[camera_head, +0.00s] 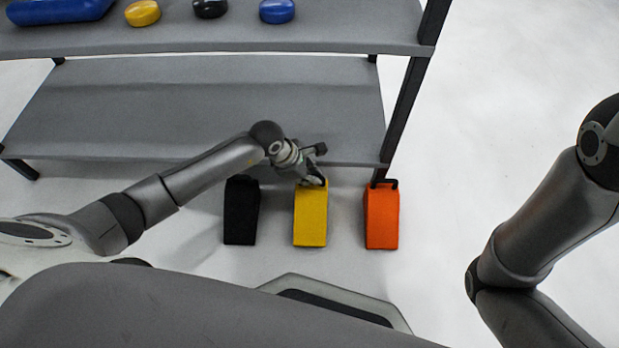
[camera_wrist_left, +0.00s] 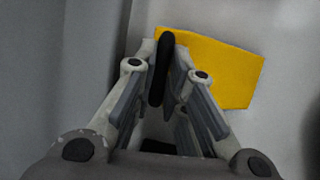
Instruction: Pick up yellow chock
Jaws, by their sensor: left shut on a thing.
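The yellow chock (camera_head: 311,218) stands on the floor in front of the shelf, between a black and an orange chock. My left gripper (camera_head: 313,180) is at its back end, where its handle is, and partly hides that end. In the left wrist view, the gripper (camera_wrist_left: 163,75) is shut on the chock's black handle (camera_wrist_left: 161,62), with a finger on each side. The yellow body of the chock (camera_wrist_left: 222,72) shows beyond the fingers. I cannot see a gap between the chock and the floor. My right gripper is not in view; only my right arm shows.
A black chock (camera_head: 241,212) stands close on the left and an orange chock (camera_head: 382,220) on the right. The grey shelf (camera_head: 200,105) is just behind. Its upper level carries a yellow (camera_head: 142,13), a black (camera_head: 210,8) and a blue roll (camera_head: 276,11). The floor at right is clear.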

